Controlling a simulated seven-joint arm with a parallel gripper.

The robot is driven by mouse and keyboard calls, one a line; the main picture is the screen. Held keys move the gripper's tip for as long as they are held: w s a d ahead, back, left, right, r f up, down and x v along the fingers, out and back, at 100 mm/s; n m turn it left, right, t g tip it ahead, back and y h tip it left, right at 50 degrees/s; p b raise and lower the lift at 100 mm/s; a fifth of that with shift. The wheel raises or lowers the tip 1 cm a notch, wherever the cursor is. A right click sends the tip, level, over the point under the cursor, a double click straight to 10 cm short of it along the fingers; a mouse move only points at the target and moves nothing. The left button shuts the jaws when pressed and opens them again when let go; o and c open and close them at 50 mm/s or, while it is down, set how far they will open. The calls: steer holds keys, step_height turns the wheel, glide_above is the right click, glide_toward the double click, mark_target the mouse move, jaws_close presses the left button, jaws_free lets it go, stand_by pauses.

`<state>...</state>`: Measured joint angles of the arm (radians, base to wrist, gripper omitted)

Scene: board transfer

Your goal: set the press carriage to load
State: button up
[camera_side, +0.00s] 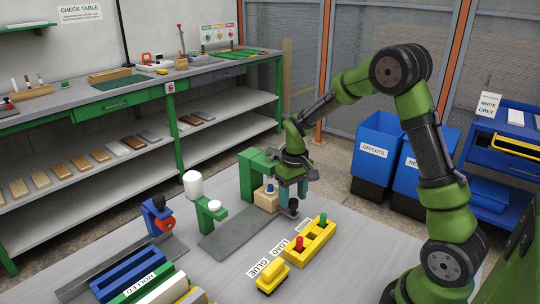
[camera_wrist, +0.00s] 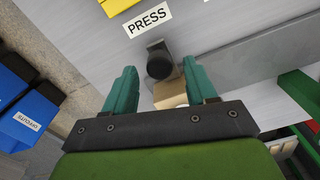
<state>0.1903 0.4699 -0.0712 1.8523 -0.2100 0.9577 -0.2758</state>
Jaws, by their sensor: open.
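The press carriage shows as a black round knob (camera_wrist: 159,62) on a dark bracket beside the PRESS label (camera_wrist: 148,22). In the side view the knob (camera_side: 292,209) is just below my gripper (camera_side: 292,195). The LOAD label (camera_side: 281,248) lies nearer the camera along the same row, then the GLUE label (camera_side: 264,262). My gripper (camera_wrist: 160,75) is open, teal fingers apart, pointing down. In the wrist view the knob lies between the fingertip lines, slightly beyond them; contact cannot be told. A tan block (camera_wrist: 170,93) is partly hidden behind the right finger.
The green press frame (camera_side: 256,162) stands close behind my gripper. A grey rail plate (camera_side: 228,238) runs toward the front left. A yellow box (camera_side: 312,242) with red and green buttons and a yellow block (camera_side: 272,277) stand in front. A white-topped green stand (camera_side: 207,213) is left.

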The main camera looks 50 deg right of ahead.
steer(key=shift+f, duration=0.35)
jaws_close()
steer(key=a, duration=1.1)
jaws_free()
step_height(320, 180, up, 17)
stand_by(0.5)
